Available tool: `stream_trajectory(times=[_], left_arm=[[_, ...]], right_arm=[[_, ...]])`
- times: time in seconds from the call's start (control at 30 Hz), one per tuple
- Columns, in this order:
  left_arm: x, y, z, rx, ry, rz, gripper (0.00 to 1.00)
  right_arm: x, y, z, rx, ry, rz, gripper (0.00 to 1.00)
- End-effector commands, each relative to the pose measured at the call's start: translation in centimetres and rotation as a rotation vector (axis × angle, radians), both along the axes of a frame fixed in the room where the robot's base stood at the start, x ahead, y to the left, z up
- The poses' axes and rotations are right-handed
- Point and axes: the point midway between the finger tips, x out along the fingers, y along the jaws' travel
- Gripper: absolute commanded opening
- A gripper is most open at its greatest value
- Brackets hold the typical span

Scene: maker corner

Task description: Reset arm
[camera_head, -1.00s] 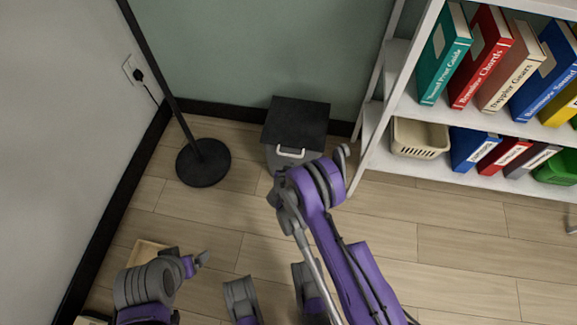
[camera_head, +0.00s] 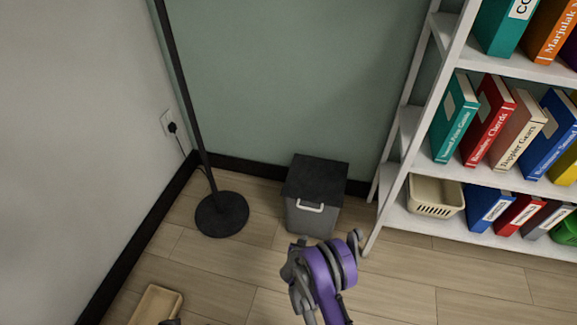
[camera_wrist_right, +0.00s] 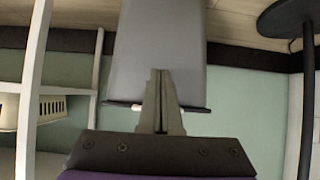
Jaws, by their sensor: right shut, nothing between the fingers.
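My right gripper (camera_wrist_right: 160,78) shows in the right wrist view with its two grey fingers together and nothing between them. The fingers overlap the grey bin behind them in that view. In the head view my right arm's purple and grey end part stands in front of the bin, low in the picture; the fingers cannot be made out clearly there. My left gripper is not clearly visible; only a dark sliver, perhaps of my left arm, shows at the bottom edge near the tan tray.
A grey bin (camera_head: 312,218) with a black lid stands by the back wall. A black pole base (camera_head: 222,214) is left of it, a tan tray (camera_head: 156,303) lower left. A white shelf (camera_head: 484,237) holds binders and a cream basket (camera_head: 436,196) at right. Floor at lower right is clear.

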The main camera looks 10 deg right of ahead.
Motion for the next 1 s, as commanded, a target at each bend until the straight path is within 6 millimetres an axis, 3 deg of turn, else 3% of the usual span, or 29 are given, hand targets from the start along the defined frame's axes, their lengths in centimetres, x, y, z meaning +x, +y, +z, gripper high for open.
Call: stream_trajectory(times=[0.17,0.27,0.47,0.67,0.87,1.0], left_arm=[[0.0,0.0,0.0,0.0,0.0,0.0,0.9],[0.0,0.0,0.0,0.0,0.0,0.0,0.9],[0.0,0.0,0.0,0.0,0.0,0.0,0.9],[0.0,0.0,0.0,0.0,0.0,0.0,0.9],[0.0,0.0,0.0,0.0,0.0,0.0,0.9],[0.0,0.0,0.0,0.0,0.0,0.0,0.9]], right_arm=[[0.1,0.0,0.3,0.0,0.002,0.0,0.0],[0.4,-0.3,1.8,-0.002,0.019,0.002,0.0],[0.5,-1.2,8.8,-0.007,0.099,0.014,0.0],[-1.6,-2.2,16.4,-0.005,0.196,0.042,0.0],[-5.7,-3.0,23.1,0.007,0.289,0.085,0.0],[-9.6,-3.2,27.0,0.019,0.35,0.124,0.0]])
